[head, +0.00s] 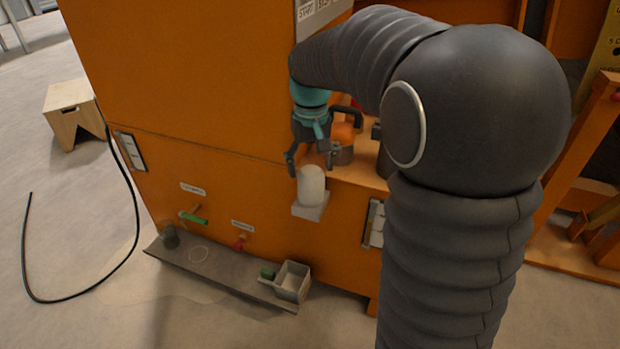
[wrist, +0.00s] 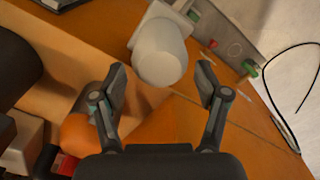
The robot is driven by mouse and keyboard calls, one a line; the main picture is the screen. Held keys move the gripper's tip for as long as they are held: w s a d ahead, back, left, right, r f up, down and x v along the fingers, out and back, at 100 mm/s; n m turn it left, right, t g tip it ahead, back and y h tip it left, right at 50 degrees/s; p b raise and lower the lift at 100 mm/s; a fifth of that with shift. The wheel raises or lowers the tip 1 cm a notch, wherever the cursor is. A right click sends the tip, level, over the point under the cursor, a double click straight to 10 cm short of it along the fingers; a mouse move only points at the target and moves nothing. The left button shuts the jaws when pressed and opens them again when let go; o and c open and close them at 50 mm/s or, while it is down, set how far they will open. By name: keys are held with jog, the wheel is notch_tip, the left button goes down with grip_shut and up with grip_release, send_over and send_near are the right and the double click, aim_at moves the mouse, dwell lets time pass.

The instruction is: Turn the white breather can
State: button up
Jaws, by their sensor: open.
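The white breather can (head: 311,185) stands upright on a pale square base that sticks out from the orange cabinet's front. My gripper (head: 309,172) is above the can in the head view, with its fingers spread. In the wrist view the white can (wrist: 160,55) lies beyond and between the open fingertips of my gripper (wrist: 161,78). I see no finger touching it, though the exact gap is hard to tell. The far side of the can is hidden.
An orange jug-like object (head: 342,138) with a dark handle stands on the ledge just behind my gripper. A grey trough (head: 225,268) runs low along the cabinet. A green-handled valve (head: 194,218) and a red one (head: 239,243) stick out above it. A black hose (head: 118,262) lies on the floor.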

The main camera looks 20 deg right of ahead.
notch_tip(320, 180, up, 7)
jog(key=shift+f, duration=0.2)
dwell(0.3)
jog(key=shift+w, duration=0.25)
jog(key=shift+t, duration=0.4)
jog(key=f, duration=0.1)
jog(key=s+f, duration=0.1)
jog(key=f, duration=0.1)
jog(key=shift+s+f, duration=0.25)
jog(key=shift+f, duration=0.15)
jog(key=s+t, duration=0.4)
jog(key=s, duration=1.8)
jog(key=shift+f+t, duration=0.35)
jog(key=shift+t, duration=0.05)
